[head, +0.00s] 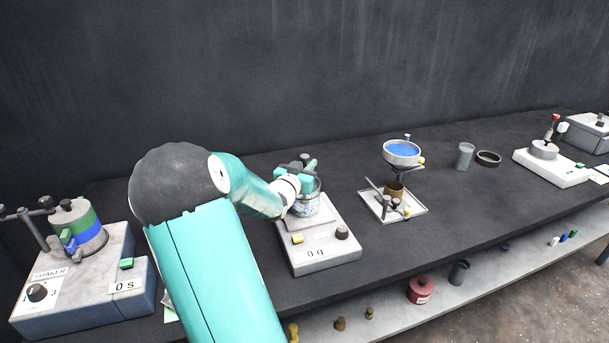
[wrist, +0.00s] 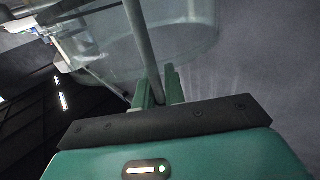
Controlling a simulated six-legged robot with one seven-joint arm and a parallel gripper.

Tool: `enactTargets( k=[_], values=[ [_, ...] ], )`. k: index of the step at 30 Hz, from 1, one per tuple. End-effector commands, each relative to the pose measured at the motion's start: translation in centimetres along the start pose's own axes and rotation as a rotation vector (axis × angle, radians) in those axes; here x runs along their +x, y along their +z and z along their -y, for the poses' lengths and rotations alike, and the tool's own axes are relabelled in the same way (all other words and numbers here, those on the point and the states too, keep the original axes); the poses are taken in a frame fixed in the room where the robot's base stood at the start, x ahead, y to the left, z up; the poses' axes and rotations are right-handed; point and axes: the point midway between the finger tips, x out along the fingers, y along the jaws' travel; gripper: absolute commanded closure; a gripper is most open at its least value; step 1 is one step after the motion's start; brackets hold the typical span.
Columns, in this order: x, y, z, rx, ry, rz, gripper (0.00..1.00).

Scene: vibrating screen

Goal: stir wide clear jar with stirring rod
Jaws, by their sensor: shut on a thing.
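The wide clear jar (head: 305,208) stands on the scale, with pale blue-white bits visible inside. My gripper (head: 303,172) is right above the jar in the head view and hides part of its rim. In the wrist view, the two green fingers of my gripper (wrist: 158,82) are shut on the grey stirring rod (wrist: 144,42). The rod runs away from the fingers across the clear jar (wrist: 195,42). Its far end is out of the picture, so I cannot tell how deep it sits in the jar.
The scale (head: 322,255) reads 0 g. A shaker (head: 75,285) with a banded pot stands at the left. A stand (head: 416,208) with a blue-filled bowl (head: 402,150) is to the right. A grey cup (head: 465,157) and dark ring (head: 488,158) lie farther right.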

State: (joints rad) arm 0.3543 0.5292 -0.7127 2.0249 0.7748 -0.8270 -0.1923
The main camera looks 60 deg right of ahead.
Motion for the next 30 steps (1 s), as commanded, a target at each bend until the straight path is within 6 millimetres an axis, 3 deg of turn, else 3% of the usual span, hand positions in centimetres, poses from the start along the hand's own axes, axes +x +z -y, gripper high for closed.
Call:
enactTargets(
  k=[30],
  values=[
    [0.0, -7.5, 0.0, 0.003, 0.0, -0.001, 1.0]
  ],
)
